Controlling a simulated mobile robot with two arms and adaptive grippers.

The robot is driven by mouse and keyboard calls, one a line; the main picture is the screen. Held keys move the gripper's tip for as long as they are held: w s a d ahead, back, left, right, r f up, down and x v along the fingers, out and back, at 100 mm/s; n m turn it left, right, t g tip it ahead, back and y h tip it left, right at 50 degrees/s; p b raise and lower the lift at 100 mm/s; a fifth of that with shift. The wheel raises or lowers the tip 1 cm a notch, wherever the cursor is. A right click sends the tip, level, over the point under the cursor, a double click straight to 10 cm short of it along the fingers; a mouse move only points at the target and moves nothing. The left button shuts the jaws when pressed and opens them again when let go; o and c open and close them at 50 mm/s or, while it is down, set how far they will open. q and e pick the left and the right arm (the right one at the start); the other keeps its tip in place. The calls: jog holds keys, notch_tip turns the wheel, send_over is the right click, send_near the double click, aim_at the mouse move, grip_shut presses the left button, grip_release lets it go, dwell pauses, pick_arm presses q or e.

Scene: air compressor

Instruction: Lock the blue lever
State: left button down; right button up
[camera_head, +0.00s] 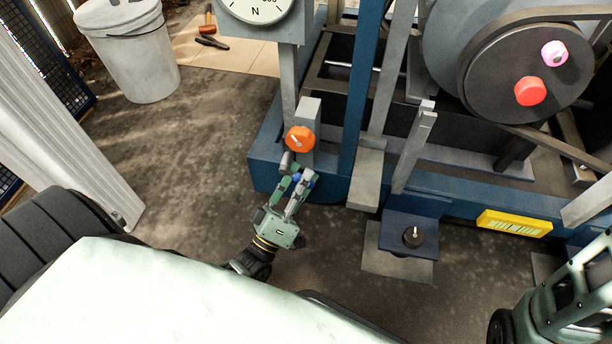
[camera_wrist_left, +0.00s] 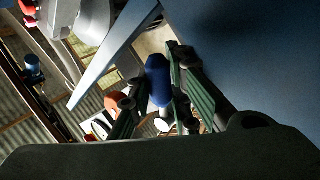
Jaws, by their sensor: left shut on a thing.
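The blue lever (camera_head: 307,180) shows as a small blue piece at the tips of my left gripper (camera_head: 293,183) in the head view, just below an orange round knob (camera_head: 300,139). In the left wrist view, the blue lever (camera_wrist_left: 158,80) stands between the fingers of my left gripper (camera_wrist_left: 155,95). The left gripper is shut on it. Its fingers hide part of the lever and its mount. My right arm shows at the lower right in the head view, but its fingertips are not visible.
A blue machine frame (camera_head: 357,90) with grey posts rises beside the lever. A dial gauge (camera_head: 256,8) is above it. A large pulley wheel (camera_head: 500,80) and a yellow label plate (camera_head: 514,223) are to the right. A white bucket (camera_head: 130,55) stands on the open floor at upper left.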

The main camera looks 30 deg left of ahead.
pick_arm(q)
jog(key=shift+s+n+y, duration=0.1)
jog(key=shift+n+y, duration=0.3)
jog(key=shift+n, duration=0.2)
jog(key=c, duration=1.9)
grip_release()
jog(key=shift+r, duration=0.1)
